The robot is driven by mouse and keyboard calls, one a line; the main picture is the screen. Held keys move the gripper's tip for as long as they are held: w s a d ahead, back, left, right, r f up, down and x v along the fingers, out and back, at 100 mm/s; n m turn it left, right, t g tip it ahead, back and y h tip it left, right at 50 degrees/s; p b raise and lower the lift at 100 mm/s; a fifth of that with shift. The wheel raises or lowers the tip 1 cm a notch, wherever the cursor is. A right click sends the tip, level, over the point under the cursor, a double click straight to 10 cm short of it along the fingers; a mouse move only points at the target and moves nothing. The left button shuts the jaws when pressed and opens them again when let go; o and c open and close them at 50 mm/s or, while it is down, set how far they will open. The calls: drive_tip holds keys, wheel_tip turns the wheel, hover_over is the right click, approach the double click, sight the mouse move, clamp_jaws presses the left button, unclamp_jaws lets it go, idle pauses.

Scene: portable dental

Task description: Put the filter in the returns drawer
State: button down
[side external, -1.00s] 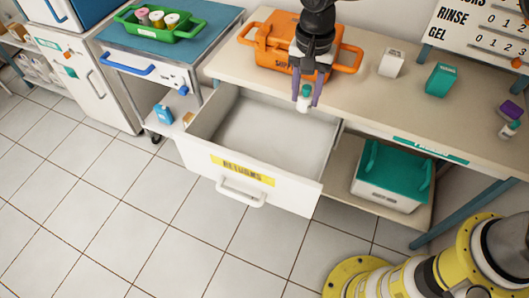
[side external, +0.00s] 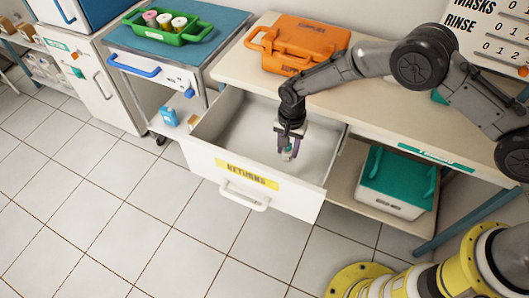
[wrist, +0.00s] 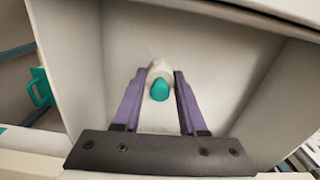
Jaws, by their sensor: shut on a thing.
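The filter, a small white piece with a green end, is between my fingertips; its green end (wrist: 160,90) shows in the wrist view and it is small in the side view (side external: 288,153). My gripper (side external: 288,151) has purple fingers and is shut on the filter, pointing down inside the open returns drawer. The returns drawer (side external: 222,172) is white with a yellow RETURNS label and a white handle. Its bare inside shows around my gripper in the wrist view (wrist: 215,45). I cannot tell whether the filter touches the drawer floor.
An orange case (side external: 300,32) sits on the worktop behind the drawer. A teal-lidded bin (side external: 395,185) stands on the shelf to the right. A green tray (side external: 175,33) with several rolls is on the left cart. The drawer's left part is clear.

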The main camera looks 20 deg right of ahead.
drive_tip(key=w+a+f, duration=0.1)
drive_tip(key=w+f, duration=0.1)
drive_tip(key=w+a+f, duration=0.1)
drive_tip(key=w+f, duration=0.1)
drive_tip(key=w+a+f, duration=0.1)
drive_tip(key=w+f, duration=0.1)
drive_tip(key=w, duration=0.1)
drive_tip(key=shift+a+f, duration=0.2)
drive_tip(key=shift+a, duration=0.2)
drive_tip(key=shift+w+a+f, duration=0.3)
drive_tip(key=shift+w+f, duration=0.3)
drive_tip(key=shift+f, duration=1.65)
drive_tip(key=shift+c, duration=2.3)
unclamp_jaws()
drive_tip(key=shift+f, duration=0.15)
